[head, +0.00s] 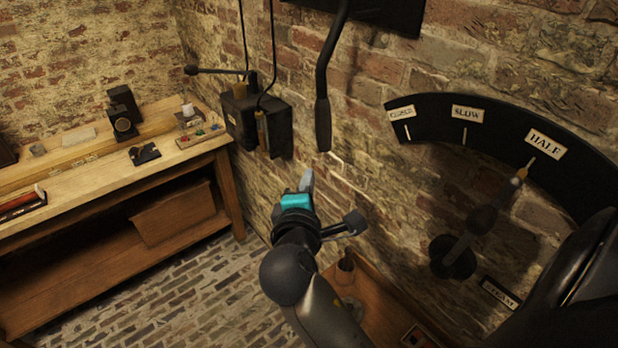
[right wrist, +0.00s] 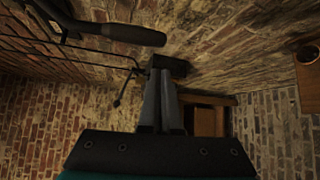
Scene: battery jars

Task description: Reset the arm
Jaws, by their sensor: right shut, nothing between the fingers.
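My right gripper (head: 307,178) reaches up from the bottom centre in front of the brick wall, with a teal band behind its fingers. In the right wrist view its two grey fingers (right wrist: 166,86) lie together, with nothing between them. A dark hanging lever (head: 323,122) with a thick grip is above and just right of the fingertips in the head view. In the right wrist view a dark grip (right wrist: 125,33) shows at the upper left, apart from the fingers. My left gripper is in neither view.
A black wall box (head: 265,125) with cables hangs left of the lever. A curved dial (head: 435,108) is at right; its handle (head: 482,218) points near HALF. A wooden workbench (head: 190,160) with small items stands at left. The brick floor (head: 170,285) before it is clear.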

